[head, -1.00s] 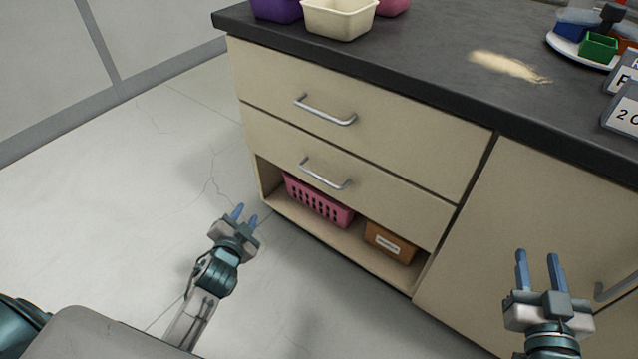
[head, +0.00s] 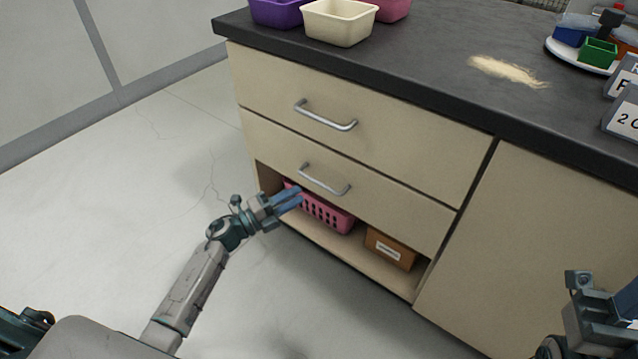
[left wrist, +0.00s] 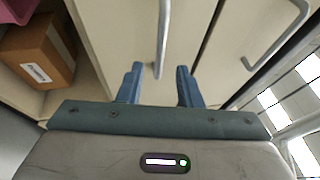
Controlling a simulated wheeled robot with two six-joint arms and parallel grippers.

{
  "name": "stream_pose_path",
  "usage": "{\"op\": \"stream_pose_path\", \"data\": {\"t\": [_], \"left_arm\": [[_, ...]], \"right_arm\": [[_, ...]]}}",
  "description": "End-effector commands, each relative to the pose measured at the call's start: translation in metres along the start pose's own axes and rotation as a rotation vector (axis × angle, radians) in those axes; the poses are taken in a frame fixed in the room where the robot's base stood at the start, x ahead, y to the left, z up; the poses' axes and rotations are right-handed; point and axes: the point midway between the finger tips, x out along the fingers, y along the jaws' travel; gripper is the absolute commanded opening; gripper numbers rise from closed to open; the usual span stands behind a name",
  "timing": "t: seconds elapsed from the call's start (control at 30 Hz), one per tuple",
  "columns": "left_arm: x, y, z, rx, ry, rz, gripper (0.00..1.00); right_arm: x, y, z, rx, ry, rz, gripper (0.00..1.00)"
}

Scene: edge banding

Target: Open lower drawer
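The lower drawer (head: 385,195) has a cream front and is shut, with a silver bar handle (head: 324,180). The upper drawer (head: 390,130) above it is also shut. My left gripper (head: 293,196) is in front of the lower drawer, a little below and left of its handle. In the left wrist view its blue fingers (left wrist: 158,85) are apart, and the lower handle (left wrist: 163,40) shows between and beyond them. Nothing is held. My right gripper (head: 607,290) is at the lower right edge in front of the cabinet door, with its fingertips partly out of frame.
An open shelf below the drawer holds a pink basket (head: 327,215) and a brown box (head: 390,248). On the dark countertop (head: 430,65) are a cream bin (head: 340,24), a purple bin (head: 276,12) and a powder patch (head: 508,70). The floor left of the cabinet is clear.

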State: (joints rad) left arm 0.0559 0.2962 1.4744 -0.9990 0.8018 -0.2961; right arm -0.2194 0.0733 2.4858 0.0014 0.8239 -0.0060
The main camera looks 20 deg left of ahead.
Motion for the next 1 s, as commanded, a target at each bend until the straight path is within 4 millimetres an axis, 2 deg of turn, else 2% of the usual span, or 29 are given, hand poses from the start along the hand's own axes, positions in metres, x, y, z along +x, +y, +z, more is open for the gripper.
{"op": "stream_pose_path", "data": {"t": [0.03, 0.2, 0.4, 0.57, 0.83, 1.0], "left_arm": [[0.012, 0.000, 0.000, 0.001, -0.001, -0.005, 0.32], [0.045, 0.000, 0.000, -0.002, -0.002, -0.004, 0.32], [0.072, 0.001, 0.000, -0.002, -0.003, -0.002, 0.32], [0.081, 0.000, 0.000, -0.001, -0.003, -0.001, 0.32], [0.082, 0.000, 0.000, -0.001, -0.003, 0.000, 0.32], [0.082, 0.000, 0.000, -0.001, -0.003, 0.000, 0.00]], "right_arm": [[-0.001, 0.000, 0.000, 0.000, 0.002, 0.001, 0.36], [-0.003, 0.000, 0.000, -0.001, 0.008, 0.003, 0.36], [-0.004, 0.000, 0.000, -0.001, 0.013, 0.006, 0.36], [-0.004, 0.000, 0.000, -0.002, 0.013, 0.006, 0.36], [-0.004, 0.000, 0.000, -0.002, 0.013, 0.006, 0.36], [-0.004, 0.000, 0.000, -0.001, 0.013, 0.006, 0.36]]}}
